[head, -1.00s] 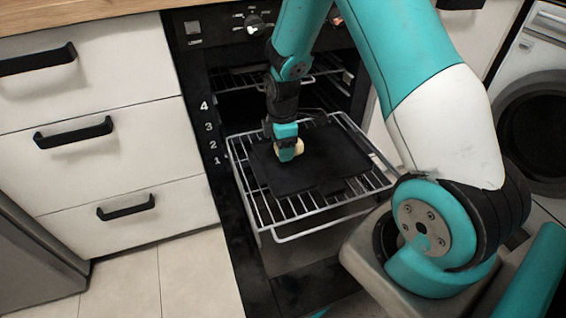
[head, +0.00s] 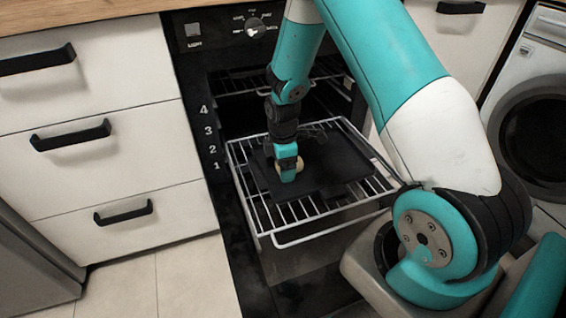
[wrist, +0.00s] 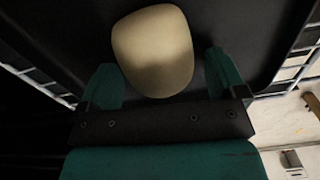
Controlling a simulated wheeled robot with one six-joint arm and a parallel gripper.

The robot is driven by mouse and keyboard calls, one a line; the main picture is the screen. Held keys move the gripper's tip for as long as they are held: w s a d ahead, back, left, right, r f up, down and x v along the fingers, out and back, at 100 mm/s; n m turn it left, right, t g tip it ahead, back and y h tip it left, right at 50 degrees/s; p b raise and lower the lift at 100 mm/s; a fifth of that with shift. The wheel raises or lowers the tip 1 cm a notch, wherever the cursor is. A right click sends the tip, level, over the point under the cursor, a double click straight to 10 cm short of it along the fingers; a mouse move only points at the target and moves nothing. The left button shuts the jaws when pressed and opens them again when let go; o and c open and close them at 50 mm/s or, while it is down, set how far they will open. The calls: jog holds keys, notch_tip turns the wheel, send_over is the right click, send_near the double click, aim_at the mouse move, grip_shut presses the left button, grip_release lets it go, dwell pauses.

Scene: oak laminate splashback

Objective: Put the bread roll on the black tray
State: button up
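The bread roll (wrist: 153,50) is pale and rounded. In the wrist view it lies on the black tray (wrist: 262,30), just beyond my gripper (wrist: 162,82), whose two teal fingers stand wide apart with a gap on either side of the roll. In the head view the roll (head: 298,164) is partly hidden behind my gripper (head: 287,176), which points down over the left part of the tray (head: 340,160). The tray is flat and dark and rests on the wire rack.
The wire oven rack (head: 305,238) is pulled out of the open oven, its bars showing around the tray. White drawers (head: 110,165) with black handles stand left, and a washing machine (head: 535,110) right. The tray's right part is bare.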

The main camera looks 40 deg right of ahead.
jog(key=shift+r, duration=0.1)
notch_tip(320, 180, up, 12)
jog(key=p, duration=0.5)
jog(key=s+a+r+m+y, duration=0.25)
jog(key=s+a+r, duration=0.35)
jog(key=a+r, duration=0.55)
jog(key=s+a+r+m, duration=0.1)
jog(key=s+a+r, duration=0.2)
jog(key=s, duration=0.2)
jog(key=s+a+r+m+y, duration=0.1)
jog(key=s+a+r, duration=0.1)
jog(key=s, duration=0.4)
jog(key=s+a+r+m, duration=0.2)
jog(key=s+a+r, duration=0.1)
jog(key=s, duration=0.3)
jog(key=shift+a+r+y, duration=0.3)
jog(key=shift+a+y, duration=0.05)
jog(key=shift+a, duration=0.2)
